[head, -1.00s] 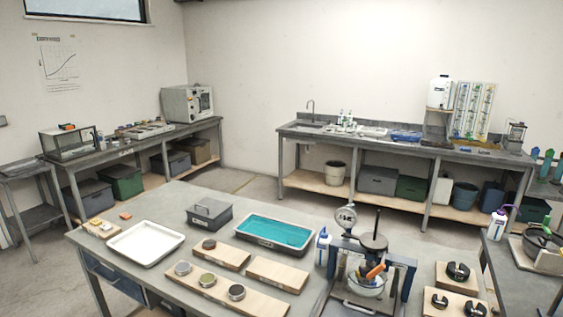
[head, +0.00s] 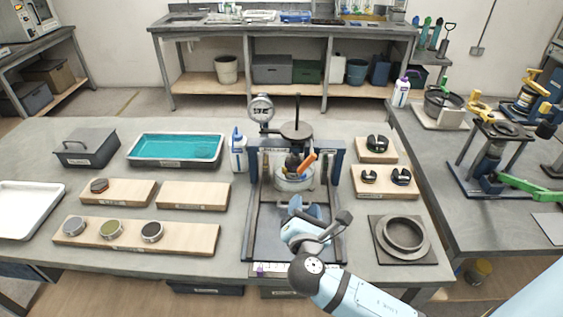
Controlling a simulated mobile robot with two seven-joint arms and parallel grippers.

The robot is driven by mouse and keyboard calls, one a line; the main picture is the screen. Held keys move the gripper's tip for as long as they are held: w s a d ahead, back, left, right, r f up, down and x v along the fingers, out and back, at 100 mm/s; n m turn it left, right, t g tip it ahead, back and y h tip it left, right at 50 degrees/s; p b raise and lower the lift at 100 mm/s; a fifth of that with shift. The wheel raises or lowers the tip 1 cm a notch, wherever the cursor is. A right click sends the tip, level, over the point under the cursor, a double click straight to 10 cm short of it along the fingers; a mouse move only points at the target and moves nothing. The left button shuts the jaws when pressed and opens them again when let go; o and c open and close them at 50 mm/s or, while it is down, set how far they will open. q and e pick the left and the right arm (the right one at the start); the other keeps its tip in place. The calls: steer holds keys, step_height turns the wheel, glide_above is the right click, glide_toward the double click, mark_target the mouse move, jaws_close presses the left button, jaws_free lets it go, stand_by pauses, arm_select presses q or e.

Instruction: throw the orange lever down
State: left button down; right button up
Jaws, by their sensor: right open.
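The orange lever (head: 307,161) sticks up at a slant, rising to the right, on the blue and grey press-like apparatus (head: 338,160) near the middle of the table. Its lower end meets the dark and pale parts at the centre of the apparatus. My right gripper (head: 307,208) is open and empty, in front of the lever and apart from it, above the front of the apparatus. Its fingers are partly hidden by its own body. My left gripper is not in view.
A round gauge (head: 261,109) and a dark disc with an upright rod (head: 297,130) top the apparatus. A white bottle (head: 238,150) stands to its left. Wooden boards (head: 192,196) lie left, a grey ring on a plate (head: 404,236) right. A teal tray (head: 177,148) lies behind.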

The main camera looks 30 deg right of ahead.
mark_target(304, 167)
steer(key=x, duration=0.4)
steer(key=r+p+x, duration=0.1)
steer(key=x, duration=0.7)
steer(key=shift+d+r, duration=0.2)
steer(key=shift+p+x, duration=0.3)
steer(key=shift+x, duration=0.55)
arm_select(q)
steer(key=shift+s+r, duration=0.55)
arm_select(e)
jaws_close()
